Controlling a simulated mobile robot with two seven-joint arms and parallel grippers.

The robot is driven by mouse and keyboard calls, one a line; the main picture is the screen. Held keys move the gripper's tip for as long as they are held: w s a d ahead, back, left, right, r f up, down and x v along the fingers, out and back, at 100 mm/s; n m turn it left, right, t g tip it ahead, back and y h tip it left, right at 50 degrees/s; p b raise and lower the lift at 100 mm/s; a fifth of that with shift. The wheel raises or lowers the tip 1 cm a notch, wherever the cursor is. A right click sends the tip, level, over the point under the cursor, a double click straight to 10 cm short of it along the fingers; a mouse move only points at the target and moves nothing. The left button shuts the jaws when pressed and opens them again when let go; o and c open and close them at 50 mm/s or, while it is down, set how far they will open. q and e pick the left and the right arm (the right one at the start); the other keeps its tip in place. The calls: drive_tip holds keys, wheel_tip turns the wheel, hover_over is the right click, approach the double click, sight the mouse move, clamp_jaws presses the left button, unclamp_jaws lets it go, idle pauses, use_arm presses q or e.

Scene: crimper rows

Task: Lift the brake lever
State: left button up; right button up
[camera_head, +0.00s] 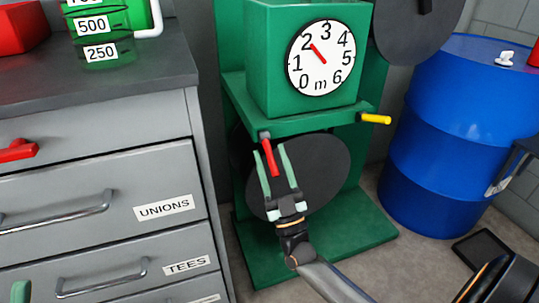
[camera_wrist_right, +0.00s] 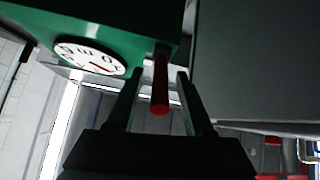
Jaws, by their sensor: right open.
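The brake lever is a short red handle (camera_head: 270,160) under the front shelf of the green machine, pointing down in the head view. My right gripper (camera_head: 269,149) is open, with one finger on each side of the lever. In the right wrist view the red lever (camera_wrist_right: 160,84) also stands between the two open fingers (camera_wrist_right: 159,88), with a gap on each side; I see no contact. A pale green tip at the lower left edge of the head view looks like part of my left gripper (camera_head: 20,292); its jaws cannot be judged.
The green machine (camera_head: 258,55) carries a dial (camera_head: 320,58) with its needle near 2, a yellow handle (camera_head: 375,119) and a dark disc (camera_head: 325,170). A grey drawer cabinet (camera_head: 100,170) stands close on the left. A blue drum (camera_head: 440,135) stands on the right.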

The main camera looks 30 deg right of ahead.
drive_tip(key=shift+w+d+r, duration=0.1)
drive_tip(key=shift+w+r, duration=0.4)
drive_tip(key=shift+r, duration=0.05)
clamp_jaws()
idle(1.1)
